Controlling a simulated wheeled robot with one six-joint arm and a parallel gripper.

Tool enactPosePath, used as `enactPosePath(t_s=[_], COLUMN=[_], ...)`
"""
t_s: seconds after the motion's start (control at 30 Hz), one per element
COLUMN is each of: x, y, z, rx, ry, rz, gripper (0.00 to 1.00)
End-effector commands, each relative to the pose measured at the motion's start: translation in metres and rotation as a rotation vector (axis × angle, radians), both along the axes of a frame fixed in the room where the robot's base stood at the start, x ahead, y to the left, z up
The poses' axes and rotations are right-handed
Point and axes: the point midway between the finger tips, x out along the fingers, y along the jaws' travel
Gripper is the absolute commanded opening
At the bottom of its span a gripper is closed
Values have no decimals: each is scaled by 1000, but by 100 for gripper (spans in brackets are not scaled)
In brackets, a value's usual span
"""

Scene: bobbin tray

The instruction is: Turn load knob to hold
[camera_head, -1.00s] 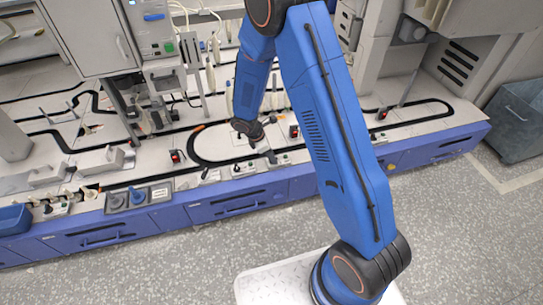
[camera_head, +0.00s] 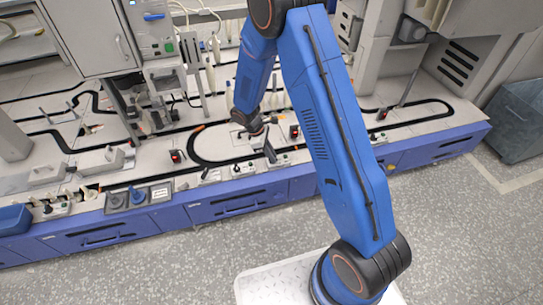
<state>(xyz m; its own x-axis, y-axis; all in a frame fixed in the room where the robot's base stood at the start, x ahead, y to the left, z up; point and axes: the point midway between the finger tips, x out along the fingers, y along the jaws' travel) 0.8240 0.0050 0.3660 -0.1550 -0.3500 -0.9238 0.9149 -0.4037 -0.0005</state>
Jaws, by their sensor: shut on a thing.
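My gripper (camera_head: 269,151) reaches down to the front edge of the bench, at a small control panel (camera_head: 283,160). Its jaws are shut on the load knob at this panel. The knob itself is hidden by the fingers and too small to make out, so its pointing direction cannot be told.
Small dark controls (camera_head: 236,169) sit just left of my gripper. Red-lit black blocks stand left (camera_head: 176,156) and right (camera_head: 294,131). A black track (camera_head: 196,150) loops around the work area. Blue drawers (camera_head: 235,206) line the front.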

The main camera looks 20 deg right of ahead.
Motion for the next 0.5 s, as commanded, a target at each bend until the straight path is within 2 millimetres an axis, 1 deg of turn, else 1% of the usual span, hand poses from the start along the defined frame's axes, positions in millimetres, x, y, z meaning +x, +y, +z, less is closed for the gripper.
enactPosePath(t_s=[0.5], x=[3], y=[-2], z=[0], rx=[1], ry=[-1], rz=[-495], gripper=[0])
